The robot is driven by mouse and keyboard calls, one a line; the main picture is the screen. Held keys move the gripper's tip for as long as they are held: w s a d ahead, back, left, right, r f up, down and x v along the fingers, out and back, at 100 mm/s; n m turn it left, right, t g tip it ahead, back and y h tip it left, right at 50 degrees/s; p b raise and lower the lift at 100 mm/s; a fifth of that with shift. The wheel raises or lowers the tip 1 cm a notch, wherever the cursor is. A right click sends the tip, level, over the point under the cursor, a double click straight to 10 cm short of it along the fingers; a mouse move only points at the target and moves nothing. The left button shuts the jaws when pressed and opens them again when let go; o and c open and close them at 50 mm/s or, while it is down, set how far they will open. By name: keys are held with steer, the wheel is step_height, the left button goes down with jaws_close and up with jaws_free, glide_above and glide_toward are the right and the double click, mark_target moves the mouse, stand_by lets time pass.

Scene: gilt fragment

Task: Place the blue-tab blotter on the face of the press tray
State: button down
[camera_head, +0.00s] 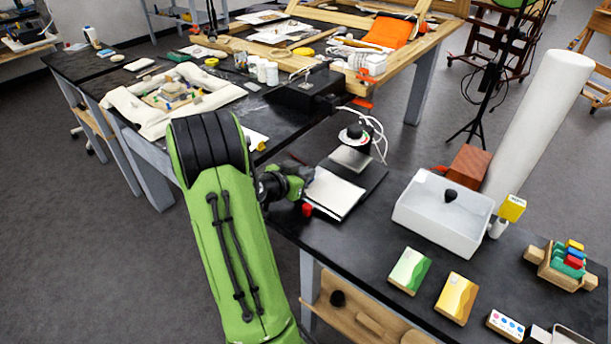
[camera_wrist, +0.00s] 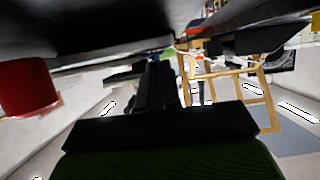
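A flat white sheet or plate (camera_head: 335,192) with a dark edge lies on the dark bench, in front of a small lamp-like device (camera_head: 355,134); I cannot tell whether it is the press tray's face. A wooden rack (camera_head: 541,254) at the right holds several coloured pieces, among them a blue one (camera_head: 573,262); I cannot tell whether this is the blotter's tab. My gripper (camera_head: 300,183) is at the sheet's left side, partly hidden by my green arm. In the wrist view its dark fingers (camera_wrist: 156,85) look close together; nothing held is clear.
A white basin (camera_head: 425,225) with a dark object stands right of the sheet. A red knob-like thing (camera_head: 307,210) is close to my gripper; a red cylinder (camera_wrist: 27,87) shows in the wrist view. Green (camera_head: 409,270) and yellow (camera_head: 456,298) cards lie at the bench front.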

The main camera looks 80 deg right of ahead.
steer(key=shift+f, duration=0.2)
steer(key=c, duration=1.3)
jaws_free()
steer(key=shift+r, duration=0.1)
steer(key=shift+c, duration=0.2)
steer(key=shift+r, duration=0.15)
steer(key=v, duration=1.2)
